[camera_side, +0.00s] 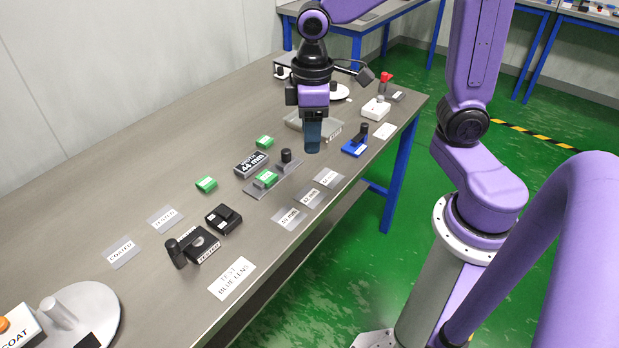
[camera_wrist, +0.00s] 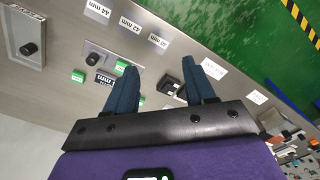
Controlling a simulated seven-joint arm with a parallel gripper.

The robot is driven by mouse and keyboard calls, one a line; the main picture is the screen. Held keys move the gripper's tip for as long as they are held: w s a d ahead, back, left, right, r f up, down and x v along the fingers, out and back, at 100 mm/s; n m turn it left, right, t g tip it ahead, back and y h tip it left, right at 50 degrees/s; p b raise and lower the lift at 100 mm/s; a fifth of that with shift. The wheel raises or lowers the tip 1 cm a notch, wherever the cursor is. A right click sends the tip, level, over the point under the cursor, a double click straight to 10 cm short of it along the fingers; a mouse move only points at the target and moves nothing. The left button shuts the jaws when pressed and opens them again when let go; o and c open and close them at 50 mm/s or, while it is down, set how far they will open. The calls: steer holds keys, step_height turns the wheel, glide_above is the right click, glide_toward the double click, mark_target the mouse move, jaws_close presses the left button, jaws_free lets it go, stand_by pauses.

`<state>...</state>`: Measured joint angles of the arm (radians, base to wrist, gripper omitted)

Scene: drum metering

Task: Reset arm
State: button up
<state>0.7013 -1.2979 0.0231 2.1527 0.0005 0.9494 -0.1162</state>
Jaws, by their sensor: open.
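My gripper (camera_side: 313,138) hangs pointing down above the far part of the grey workbench (camera_side: 150,120) in the side view. In the wrist view its two dark blue fingers (camera_wrist: 160,72) are spread apart with nothing held between them. A black device (camera_wrist: 171,86) shows beyond the gap, lower down on the bench. My gripper looks apart from everything on the bench, but the exact height is hard to judge.
Below lie a grey plate with a black knob and green block (camera_side: 266,179), a black "44 mm" box (camera_side: 251,163), a blue fixture (camera_side: 355,146) and a translucent tray (camera_side: 296,121). Black devices (camera_side: 200,246) and a white disc (camera_side: 105,305) stand nearer. The bench's left side is mostly clear.

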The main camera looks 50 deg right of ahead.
steer(key=s+d+f+n, duration=0.1)
steer(key=s+n, duration=0.3)
steer(key=s, duration=1.2)
steer(key=shift+s+d, duration=0.2)
steer(key=shift+s, duration=0.05)
